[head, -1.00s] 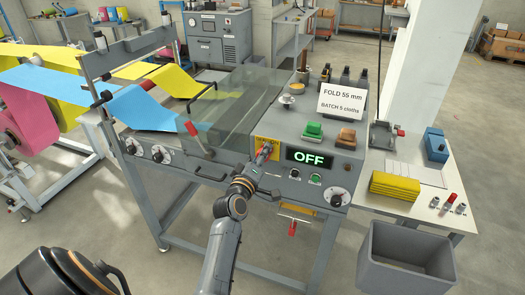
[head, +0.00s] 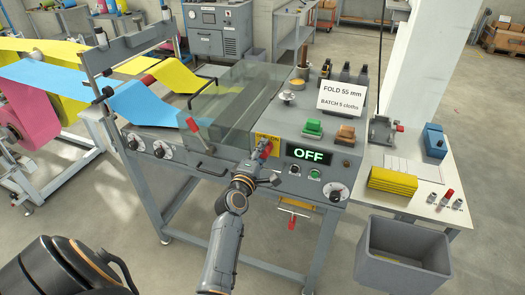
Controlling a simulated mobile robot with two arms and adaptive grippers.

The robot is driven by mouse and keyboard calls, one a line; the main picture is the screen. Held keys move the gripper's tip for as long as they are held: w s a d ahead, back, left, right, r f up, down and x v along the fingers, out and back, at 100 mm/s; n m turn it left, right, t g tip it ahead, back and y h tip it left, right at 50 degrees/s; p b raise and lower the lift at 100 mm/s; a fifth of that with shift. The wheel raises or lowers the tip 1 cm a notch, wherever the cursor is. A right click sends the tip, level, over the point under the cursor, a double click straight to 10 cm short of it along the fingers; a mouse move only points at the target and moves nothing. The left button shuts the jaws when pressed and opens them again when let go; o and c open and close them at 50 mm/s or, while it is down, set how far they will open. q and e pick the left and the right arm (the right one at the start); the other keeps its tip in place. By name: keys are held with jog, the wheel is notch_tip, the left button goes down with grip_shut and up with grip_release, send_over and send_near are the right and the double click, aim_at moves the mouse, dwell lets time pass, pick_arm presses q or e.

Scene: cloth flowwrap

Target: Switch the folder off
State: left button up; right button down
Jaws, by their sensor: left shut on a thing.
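The folder is a grey machine (head: 300,206) in the middle of the head view. Its display (head: 309,154) shows OFF in green letters. A red switch handle (head: 267,147) stands on the front by a yellow caution plate (head: 262,139). My left gripper (head: 262,161) is at this handle and shut on it; the fingers partly hide the handle's lower part. Green (head: 313,128) and orange (head: 345,135) buttons sit on the top panel, to the right of the gripper. My right gripper is not in view.
A clear cover (head: 235,105) lies left of the gripper, with a red lever (head: 192,125) beside it. Blue cloth (head: 150,108) feeds in from the left. A side table with yellow cloths (head: 392,181) and a grey bin (head: 403,258) stand at the right.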

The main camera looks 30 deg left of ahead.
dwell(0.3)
pick_arm(q)
jog(key=o, duration=1.2)
jog(key=shift+s+d+f, duration=0.1)
jog(key=shift+s, duration=0.35)
jog(key=v, duration=1.1)
